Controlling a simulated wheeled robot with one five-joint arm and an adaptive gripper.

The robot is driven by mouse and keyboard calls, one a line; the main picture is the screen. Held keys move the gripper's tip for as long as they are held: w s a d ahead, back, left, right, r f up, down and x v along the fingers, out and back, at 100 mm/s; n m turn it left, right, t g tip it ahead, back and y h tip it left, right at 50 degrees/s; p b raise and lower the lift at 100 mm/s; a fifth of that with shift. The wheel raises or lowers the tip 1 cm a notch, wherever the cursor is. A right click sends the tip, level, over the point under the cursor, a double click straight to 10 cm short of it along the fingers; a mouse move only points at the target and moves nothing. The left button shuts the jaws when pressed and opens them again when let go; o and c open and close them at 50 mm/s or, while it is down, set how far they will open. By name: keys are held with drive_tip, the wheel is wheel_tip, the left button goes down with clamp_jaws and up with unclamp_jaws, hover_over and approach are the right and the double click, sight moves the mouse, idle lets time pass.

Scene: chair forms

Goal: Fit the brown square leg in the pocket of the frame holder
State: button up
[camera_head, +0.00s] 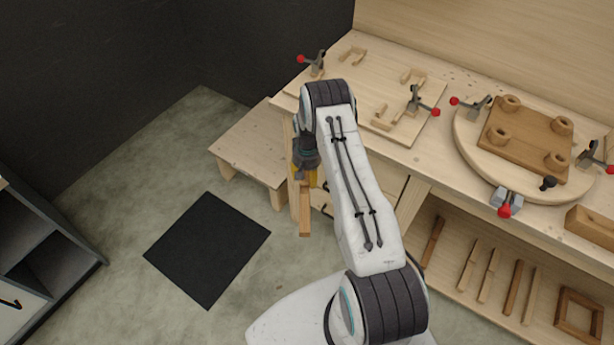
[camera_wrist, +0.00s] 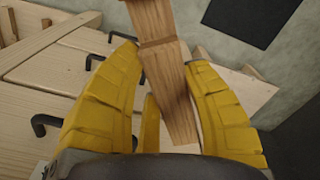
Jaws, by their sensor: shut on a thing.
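The brown square leg (camera_head: 305,212) hangs below my gripper (camera_head: 305,172), upright or nearly so, in front of the workbench and clear of its top. In the wrist view the leg (camera_wrist: 172,85) runs between the yellow fingers of my gripper (camera_wrist: 163,58), which are shut on it. A groove or step crosses the leg there. A pale board (camera_head: 425,125) with small wooden blocks and red-tipped clamps lies on the bench top and looks like the frame holder. My arm covers part of it, and I cannot make out the pocket.
A round board (camera_head: 470,150) with clamps holds a brown seat (camera_head: 525,140) with round sockets. Several wooden sticks and a square frame (camera_head: 578,315) lie on the lower shelf. A low wooden table (camera_head: 245,150) adjoins the bench. A black mat (camera_head: 208,250) lies on open floor.

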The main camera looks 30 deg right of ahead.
wheel_tip(320, 180, up, 6)
drive_tip(key=p, duration=0.4)
drive_tip(key=shift+f, duration=0.1)
drive_tip(key=shift+w+d+n, duration=0.1)
drive_tip(key=shift+d+n, duration=0.15)
drive_tip(key=shift+n, duration=0.25)
drive_tip(key=s+d+r+n, duration=0.1)
drive_tip(key=d+r+n, duration=0.3)
drive_tip(key=r+n, duration=0.7)
drive_tip(key=s+d+r+n, duration=0.1)
drive_tip(key=d+r+n, duration=0.4)
drive_tip(key=r+n, duration=0.6)
drive_tip(key=n, duration=0.6)
drive_tip(key=shift+w+d+r, duration=0.1)
